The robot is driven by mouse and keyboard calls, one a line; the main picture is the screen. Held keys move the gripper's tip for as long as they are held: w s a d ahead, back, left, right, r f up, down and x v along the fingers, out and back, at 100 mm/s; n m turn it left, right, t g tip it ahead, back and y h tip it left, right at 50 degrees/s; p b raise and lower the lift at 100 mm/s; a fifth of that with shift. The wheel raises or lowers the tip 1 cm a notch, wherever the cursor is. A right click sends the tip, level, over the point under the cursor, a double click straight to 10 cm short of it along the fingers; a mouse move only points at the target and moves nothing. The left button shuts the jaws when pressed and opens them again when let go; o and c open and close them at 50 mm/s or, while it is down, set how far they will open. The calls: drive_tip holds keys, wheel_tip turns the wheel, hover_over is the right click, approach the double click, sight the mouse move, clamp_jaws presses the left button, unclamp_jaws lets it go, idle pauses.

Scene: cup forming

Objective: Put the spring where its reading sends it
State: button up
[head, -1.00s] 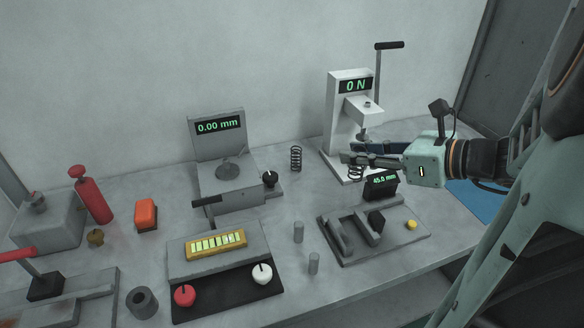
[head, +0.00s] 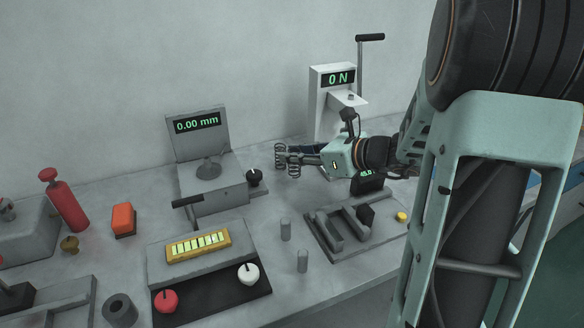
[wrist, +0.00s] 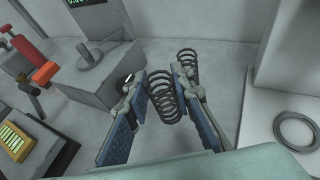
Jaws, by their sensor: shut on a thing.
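My gripper (head: 294,160) is shut on a dark coil spring (wrist: 163,103), which hangs upright between the fingers in the wrist view. A second dark spring (wrist: 187,66) stands on the table just beyond the right finger, partly hidden by it. In the head view the standing spring (head: 280,153) and the held spring (head: 294,170) overlap closely. I cannot tell whether they touch. The white press (head: 325,100) behind my gripper reads 0 N. The grey gauge with a dial plate (head: 197,140) reads 0.00 mm. The small black display (head: 367,182) is partly hidden by my arm.
A slotted grey fixture (head: 330,240) with a yellow button stands in front. A panel with a yellow indicator (head: 198,246) and red and white knobs is at front left. A red bottle (head: 65,202) and orange block (head: 123,220) stand farther left.

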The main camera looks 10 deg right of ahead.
sight(294, 165)
drive_tip(key=shift+w+a+f+b, duration=0.15)
drive_tip(key=shift+f+b, duration=0.15)
drive_tip(key=shift+f, duration=0.65)
drive_tip(key=shift+w+a+f+b, duration=0.1)
drive_tip(key=shift+f+b, duration=0.15)
drive_tip(key=shift+f, duration=0.7)
drive_tip(key=shift+f, duration=0.1)
drive_tip(key=shift+f, duration=0.15)
drive_tip(key=o, duration=1)
drive_tip(key=shift+r, duration=0.2)
drive_tip(key=shift+s+d+r, duration=0.1)
drive_tip(key=shift+d+r, duration=0.1)
drive_tip(key=p+v, duration=0.2)
drive_tip(key=v, duration=0.9)
drive_tip(key=shift+s+d, duration=0.25)
